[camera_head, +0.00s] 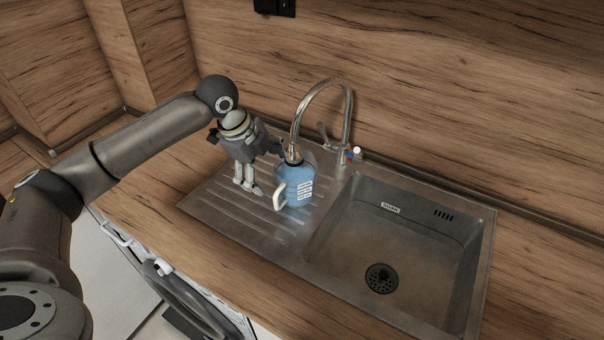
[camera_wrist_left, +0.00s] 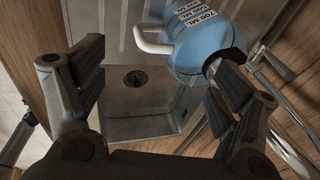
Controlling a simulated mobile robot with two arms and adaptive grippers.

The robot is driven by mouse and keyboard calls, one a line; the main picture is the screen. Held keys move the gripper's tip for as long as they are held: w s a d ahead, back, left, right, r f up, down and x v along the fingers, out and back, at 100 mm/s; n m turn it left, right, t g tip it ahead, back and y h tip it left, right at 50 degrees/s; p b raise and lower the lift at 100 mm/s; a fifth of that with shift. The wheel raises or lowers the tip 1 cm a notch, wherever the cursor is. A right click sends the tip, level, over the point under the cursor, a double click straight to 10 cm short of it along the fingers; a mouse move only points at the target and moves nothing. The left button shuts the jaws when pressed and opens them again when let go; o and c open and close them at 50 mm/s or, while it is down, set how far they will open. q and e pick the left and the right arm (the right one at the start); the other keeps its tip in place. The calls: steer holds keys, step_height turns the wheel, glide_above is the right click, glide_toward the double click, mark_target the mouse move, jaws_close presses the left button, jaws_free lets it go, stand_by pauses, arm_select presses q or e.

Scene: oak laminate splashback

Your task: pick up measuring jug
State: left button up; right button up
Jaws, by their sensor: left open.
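The measuring jug (camera_head: 299,188) is light blue with a white handle on its left side and white printed labels. It stands upright on the ribbed draining board of the sink, beside the basin. My left gripper (camera_head: 266,168) is open and empty, just left of the jug in the head view. In the left wrist view the jug (camera_wrist_left: 203,38) is at the upper right, partly cut off by the frame. There the right finger of the left gripper (camera_wrist_left: 155,85) overlaps the jug's edge; I cannot tell whether they touch.
A metal tap (camera_head: 347,115) arches close behind the jug, its spout above the jug's top. The empty sink basin (camera_head: 400,240) with a round drain lies to the right. A wooden wall stands behind. The wooden worktop (camera_head: 185,225) in front is clear.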

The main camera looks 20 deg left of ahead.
mark_target(279, 188)
arm_select(q)
steer(key=p+x, duration=0.1)
steer(key=x, duration=0.2)
steer(key=p+x, duration=0.1)
steer(key=x, duration=0.2)
steer(key=p+x, duration=0.1)
steer(key=x, duration=0.2)
steer(key=shift+s+d+f+p, duration=0.2)
steer(key=shift+d+f+p, duration=0.1)
steer(key=shift+d, duration=0.05)
steer(key=shift+w+f, duration=0.1)
steer(key=shift+f, duration=0.3)
steer(key=c, duration=1.7)
steer(key=shift+w+r, duration=0.15)
steer(key=shift+c, duration=0.9)
arm_select(e)
steer(key=r, duration=0.1)
steer(key=s+r, duration=0.1)
steer(key=r, duration=0.1)
steer(key=shift+s+r, duration=0.25)
steer(key=shift+r, duration=0.05)
